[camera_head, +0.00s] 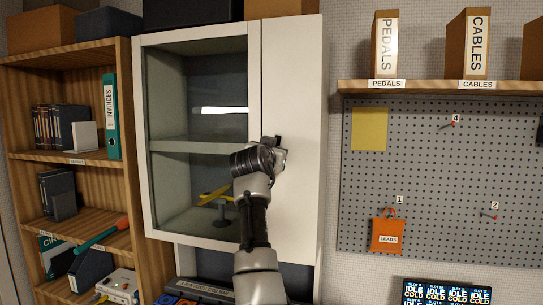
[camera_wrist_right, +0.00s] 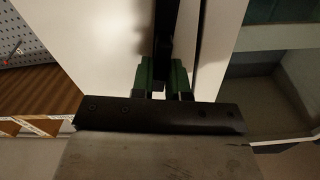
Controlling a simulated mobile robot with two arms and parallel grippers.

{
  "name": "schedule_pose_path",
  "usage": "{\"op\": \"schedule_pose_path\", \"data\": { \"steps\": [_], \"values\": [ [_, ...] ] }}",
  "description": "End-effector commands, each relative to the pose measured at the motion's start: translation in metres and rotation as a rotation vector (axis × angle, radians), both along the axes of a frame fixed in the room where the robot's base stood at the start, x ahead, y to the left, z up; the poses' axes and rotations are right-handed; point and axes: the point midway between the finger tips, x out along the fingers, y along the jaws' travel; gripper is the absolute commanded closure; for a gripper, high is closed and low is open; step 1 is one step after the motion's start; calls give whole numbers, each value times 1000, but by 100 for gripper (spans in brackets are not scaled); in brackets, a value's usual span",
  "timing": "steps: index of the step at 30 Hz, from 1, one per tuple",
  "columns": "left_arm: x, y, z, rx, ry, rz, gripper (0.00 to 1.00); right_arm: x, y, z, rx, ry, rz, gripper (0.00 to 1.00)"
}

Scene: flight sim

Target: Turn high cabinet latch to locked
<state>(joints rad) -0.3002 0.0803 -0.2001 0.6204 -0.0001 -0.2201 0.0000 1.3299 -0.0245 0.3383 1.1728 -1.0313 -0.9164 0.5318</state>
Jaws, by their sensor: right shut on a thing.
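The high cabinet (camera_head: 292,90) is white, with a glass door (camera_head: 200,148) on its left and a plain white panel on its right. The latch is a dark piece on the cabinet front, mostly hidden behind my right gripper (camera_head: 274,150) in the head view. In the right wrist view the black latch (camera_wrist_right: 163,35) stands between the green pads of my right gripper (camera_wrist_right: 163,75), which is shut on it. I cannot tell the latch's exact turn angle. The door looks shut. My left gripper is not in view.
A wooden shelf (camera_head: 122,175) with binders and books stands left of the cabinet. A grey pegboard (camera_head: 440,180) with an orange leads pouch (camera_head: 387,236) hangs at right. A yellow model plane (camera_head: 215,195) sits behind the glass. Boxes stand on top of the cabinet.

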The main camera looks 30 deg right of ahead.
Motion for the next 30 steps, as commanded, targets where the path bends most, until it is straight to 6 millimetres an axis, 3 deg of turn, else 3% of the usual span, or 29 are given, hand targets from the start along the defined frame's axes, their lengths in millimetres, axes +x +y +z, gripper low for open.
{"op": "schedule_pose_path", "data": {
  "steps": [30],
  "values": [
    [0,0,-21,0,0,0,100,-10,-8,-11,622,-731,1,100]
  ]
}}
